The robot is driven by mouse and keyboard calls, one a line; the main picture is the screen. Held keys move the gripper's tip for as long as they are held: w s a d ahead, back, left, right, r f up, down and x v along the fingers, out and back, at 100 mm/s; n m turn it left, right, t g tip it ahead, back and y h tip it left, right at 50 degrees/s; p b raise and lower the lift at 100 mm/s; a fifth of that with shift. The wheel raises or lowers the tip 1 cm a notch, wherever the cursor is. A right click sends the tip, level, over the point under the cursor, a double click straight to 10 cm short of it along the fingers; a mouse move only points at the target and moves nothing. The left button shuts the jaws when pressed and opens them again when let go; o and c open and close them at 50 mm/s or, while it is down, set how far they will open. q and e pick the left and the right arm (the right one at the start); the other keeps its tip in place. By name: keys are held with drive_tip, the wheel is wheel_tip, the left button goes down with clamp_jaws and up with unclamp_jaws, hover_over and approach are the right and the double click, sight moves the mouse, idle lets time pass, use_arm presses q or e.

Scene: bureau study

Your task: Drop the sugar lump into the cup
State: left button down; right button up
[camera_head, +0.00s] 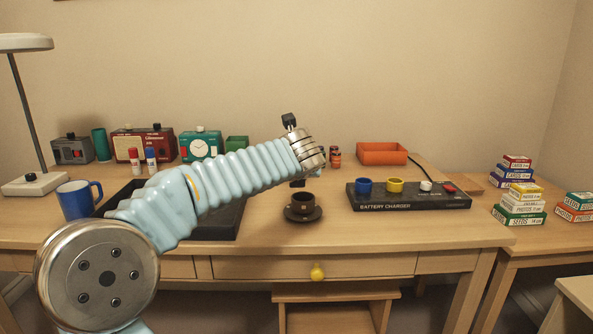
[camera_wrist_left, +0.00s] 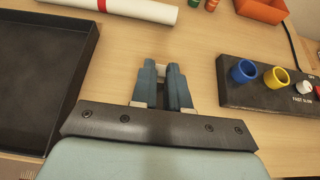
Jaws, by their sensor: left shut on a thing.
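The dark brown cup (camera_head: 303,202) stands upright on its dark saucer (camera_head: 290,217) near the front middle of the desk. My left arm reaches over the desk, and my left gripper (camera_head: 298,183) points down just behind and above the cup in the head view, mostly hidden by its own wrist. In the left wrist view my gripper (camera_wrist_left: 163,78) is shut on a small whitish lump, the sugar lump (camera_wrist_left: 161,71), held between the blue-grey fingertips. The cup does not show in the wrist view. I cannot tell whether the lump is directly over the cup. My right gripper is not in view.
A black tray (camera_head: 215,232) lies left of the cup, partly under my arm. The battery charger (camera_head: 408,201) with blue and yellow rings stands to the right. A blue mug (camera_head: 76,203) is at left; an orange bin (camera_head: 382,154) is behind. Bare desk separates cup and charger.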

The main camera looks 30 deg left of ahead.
use_arm(q)
drive_tip(key=c, duration=1)
unclamp_jaws()
drive_tip(key=shift+c, duration=0.2)
drive_tip(key=v, duration=1.3)
drive_tip(key=shift+s+d+r, duration=0.15)
drive_tip(key=shift+s, duration=0.2)
